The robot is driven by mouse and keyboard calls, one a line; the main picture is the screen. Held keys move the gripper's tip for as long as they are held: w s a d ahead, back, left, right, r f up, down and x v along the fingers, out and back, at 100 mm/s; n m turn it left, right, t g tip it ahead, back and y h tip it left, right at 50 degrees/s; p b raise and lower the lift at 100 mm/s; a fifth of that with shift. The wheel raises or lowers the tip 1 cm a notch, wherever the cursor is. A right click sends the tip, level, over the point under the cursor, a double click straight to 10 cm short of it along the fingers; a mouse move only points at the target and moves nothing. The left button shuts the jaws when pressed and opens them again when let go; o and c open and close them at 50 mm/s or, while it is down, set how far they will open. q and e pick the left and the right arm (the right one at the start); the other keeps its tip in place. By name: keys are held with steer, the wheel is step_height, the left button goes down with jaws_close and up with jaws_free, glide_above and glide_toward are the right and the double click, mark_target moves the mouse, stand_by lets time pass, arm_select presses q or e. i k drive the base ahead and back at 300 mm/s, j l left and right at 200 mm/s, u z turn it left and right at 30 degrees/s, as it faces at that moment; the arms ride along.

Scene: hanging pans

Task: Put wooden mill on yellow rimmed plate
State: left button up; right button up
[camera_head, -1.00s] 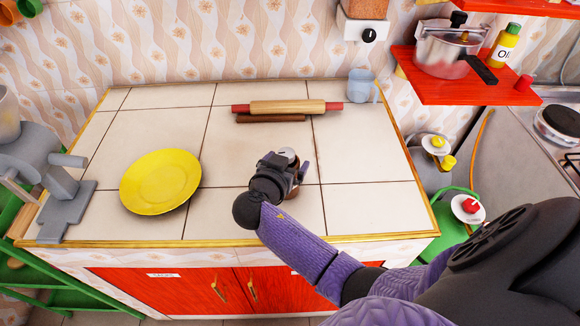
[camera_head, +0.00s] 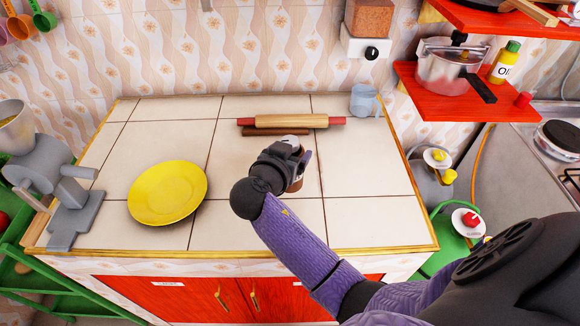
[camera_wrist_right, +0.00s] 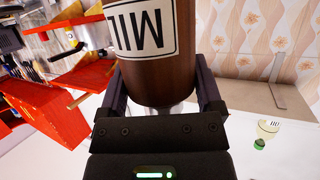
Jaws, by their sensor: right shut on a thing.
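The wooden mill (camera_wrist_right: 160,75) is dark brown with a white label and fills the middle of the right wrist view, between the fingers. In the head view the mill (camera_head: 297,184) is mostly hidden behind my right gripper (camera_head: 293,158). My right gripper (camera_wrist_right: 160,95) is shut on the mill, over the middle of the tiled counter. I cannot tell whether the mill touches the counter. The yellow plate (camera_head: 167,193) lies flat and empty on the counter, left of the gripper. My left gripper is not in view.
A rolling pin (camera_head: 290,121) lies at the back of the tiled counter (camera_head: 360,215), with a blue mug (camera_head: 363,100) to its right. A grey grinder (camera_head: 70,195) stands at the left edge. A red shelf (camera_head: 450,112) with a pot (camera_head: 447,65) juts out at the right.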

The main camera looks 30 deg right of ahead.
mark_target(170, 195)
steer(key=i+j, duration=0.2)
steer(key=j, duration=0.2)
steer(key=i+j, duration=0.2)
steer(key=j, duration=0.2)
steer(key=i+j, duration=0.2)
steer(key=j, duration=0.2)
